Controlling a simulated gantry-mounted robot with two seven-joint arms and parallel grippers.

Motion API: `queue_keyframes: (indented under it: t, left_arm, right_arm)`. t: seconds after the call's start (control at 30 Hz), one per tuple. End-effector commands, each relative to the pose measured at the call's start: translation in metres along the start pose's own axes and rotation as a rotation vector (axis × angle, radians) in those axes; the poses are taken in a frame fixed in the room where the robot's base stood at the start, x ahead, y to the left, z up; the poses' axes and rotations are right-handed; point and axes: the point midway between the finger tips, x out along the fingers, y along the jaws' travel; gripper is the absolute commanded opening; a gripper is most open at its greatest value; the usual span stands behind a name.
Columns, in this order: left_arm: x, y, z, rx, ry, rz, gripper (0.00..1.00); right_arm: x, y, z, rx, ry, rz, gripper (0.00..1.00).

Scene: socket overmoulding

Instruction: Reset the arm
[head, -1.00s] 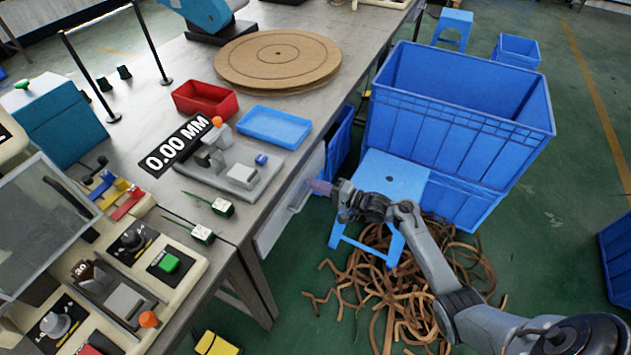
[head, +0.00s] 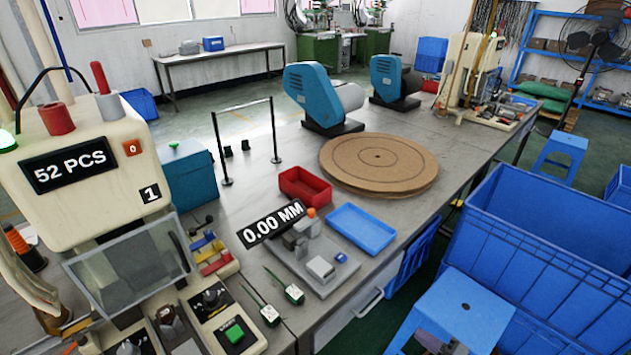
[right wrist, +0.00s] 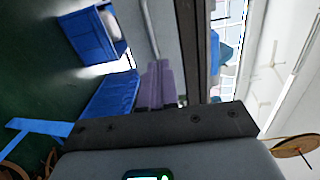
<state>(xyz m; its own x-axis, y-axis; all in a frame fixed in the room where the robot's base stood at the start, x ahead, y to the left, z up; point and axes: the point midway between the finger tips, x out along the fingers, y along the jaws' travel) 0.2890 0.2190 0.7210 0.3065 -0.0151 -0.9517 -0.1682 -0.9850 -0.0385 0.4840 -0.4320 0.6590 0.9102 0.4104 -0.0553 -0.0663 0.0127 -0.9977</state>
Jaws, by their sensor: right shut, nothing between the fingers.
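My right gripper (right wrist: 158,84) shows in the right wrist view as purple fingers held together, with nothing between them. It points past the grey table side, with blue bins to its left in that picture. In the head view only a small dark part of my right arm shows at the bottom edge, in front of the blue stool (head: 465,308); its fingers cannot be made out there. My left gripper is in neither view.
The workbench holds a gauge fixture (head: 320,268) reading 0.00 MM, a blue tray (head: 362,229), a red tray (head: 305,186) and a round brown board (head: 380,163). The moulding machine (head: 75,165) stands at the left. A large blue bin (head: 545,250) stands at the right.

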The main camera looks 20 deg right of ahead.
Motion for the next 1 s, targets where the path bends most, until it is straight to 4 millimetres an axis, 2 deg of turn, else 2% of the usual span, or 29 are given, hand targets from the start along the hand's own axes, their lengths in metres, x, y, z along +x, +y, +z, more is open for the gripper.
queue_keyframes:
  t: [0.03,0.1,0.23,0.3,0.4,0.5,0.63,0.8,0.9,1.0]
  left_arm:
    - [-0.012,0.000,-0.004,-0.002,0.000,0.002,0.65]
    - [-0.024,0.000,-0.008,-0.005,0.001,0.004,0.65]
    - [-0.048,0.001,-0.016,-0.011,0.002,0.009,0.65]
    - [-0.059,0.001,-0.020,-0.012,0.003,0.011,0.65]
    - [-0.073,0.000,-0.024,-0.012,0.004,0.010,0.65]
    - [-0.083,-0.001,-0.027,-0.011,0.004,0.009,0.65]
    - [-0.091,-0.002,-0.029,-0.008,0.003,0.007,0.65]
    - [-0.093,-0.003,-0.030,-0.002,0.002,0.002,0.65]
    - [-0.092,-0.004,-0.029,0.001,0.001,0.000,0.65]
    - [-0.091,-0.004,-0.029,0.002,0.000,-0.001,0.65]
  right_arm:
    - [-0.006,0.003,0.019,0.019,-0.022,0.023,0.00]
    - [-0.009,0.003,0.053,0.024,-0.064,0.041,0.00]
    - [-0.002,-0.006,0.128,-0.057,-0.129,0.133,0.00]
    - [0.004,-0.012,0.165,-0.172,-0.146,0.213,0.00]
    - [0.011,-0.028,0.208,-0.380,-0.154,0.334,0.00]
    - [0.011,-0.054,0.239,-0.580,-0.155,0.456,0.00]
    - [0.001,-0.093,0.263,-0.798,-0.175,0.623,0.00]
    - [-0.026,-0.135,0.277,-0.996,-0.267,0.829,0.00]
    - [-0.045,-0.151,0.279,-1.073,-0.353,0.925,0.00]
    - [-0.069,-0.156,0.278,-1.132,-0.465,1.021,0.00]
